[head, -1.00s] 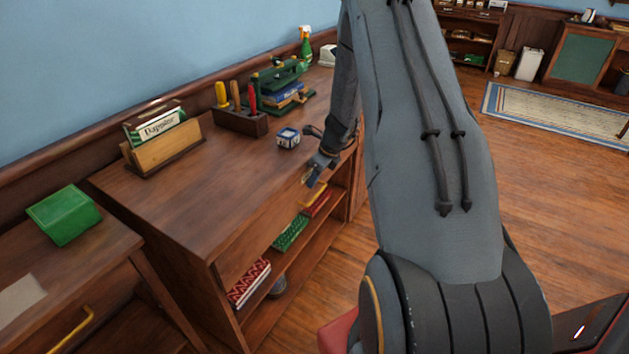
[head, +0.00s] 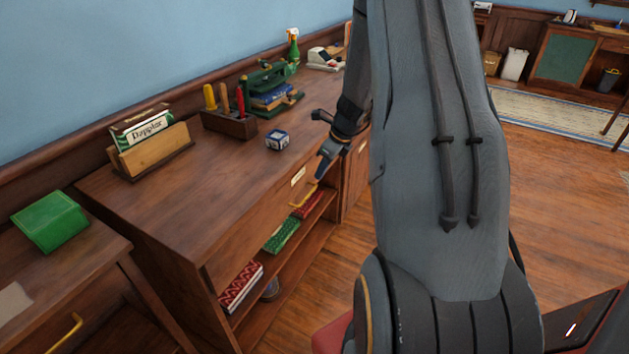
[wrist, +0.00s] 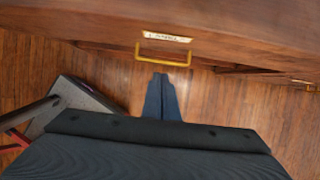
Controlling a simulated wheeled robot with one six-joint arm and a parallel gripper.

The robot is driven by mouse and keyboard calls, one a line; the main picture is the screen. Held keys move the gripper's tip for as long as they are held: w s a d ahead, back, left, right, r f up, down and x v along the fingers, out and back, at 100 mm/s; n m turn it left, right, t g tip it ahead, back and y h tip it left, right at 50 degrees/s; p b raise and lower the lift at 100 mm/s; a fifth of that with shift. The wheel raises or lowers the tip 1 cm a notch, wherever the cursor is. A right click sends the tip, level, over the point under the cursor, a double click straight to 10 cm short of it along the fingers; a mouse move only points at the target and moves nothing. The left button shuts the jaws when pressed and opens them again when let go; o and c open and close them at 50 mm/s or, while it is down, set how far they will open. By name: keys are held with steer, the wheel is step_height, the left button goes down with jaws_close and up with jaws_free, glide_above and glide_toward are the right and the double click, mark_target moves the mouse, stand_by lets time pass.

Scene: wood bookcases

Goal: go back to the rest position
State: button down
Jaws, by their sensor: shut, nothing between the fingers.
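My gripper (head: 321,174) hangs in front of the bookcase front, near the labelled drawer. It is shut and holds nothing. In the wrist view its fingers (wrist: 161,97) are together and point toward the yellow drawer handle (wrist: 163,54), with a strip of floor showing between. The handle also shows in the head view (head: 303,199), just below and left of the gripper. Part of my arm hides the right side of the bookcase.
The wooden bookcase (head: 180,195) carries a letter holder (head: 155,153), a tool box (head: 230,124), a blue-and-white cube (head: 277,140) and a green machine (head: 268,75) on top. A green box (head: 50,220) sits at left. The floor at right is open.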

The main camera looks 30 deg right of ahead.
steer(key=shift+v, duration=1.35)
steer(key=s+a+r+n+g, duration=0.1)
steer(key=s+a+r+n, duration=0.25)
steer(key=a+n, duration=0.4)
steer(key=s+a+r+n+g, duration=0.1)
steer(key=s+a+r+n, duration=0.2)
steer(key=s+a+n, duration=0.35)
steer(key=s+a+r+n+g+h, duration=0.1)
steer(key=s+a+r+n+h, duration=0.1)
steer(key=s+a+n, duration=0.9)
steer(key=s+r+n, duration=0.1)
steer(key=n, duration=0.4)
steer(key=shift+s, duration=0.3)
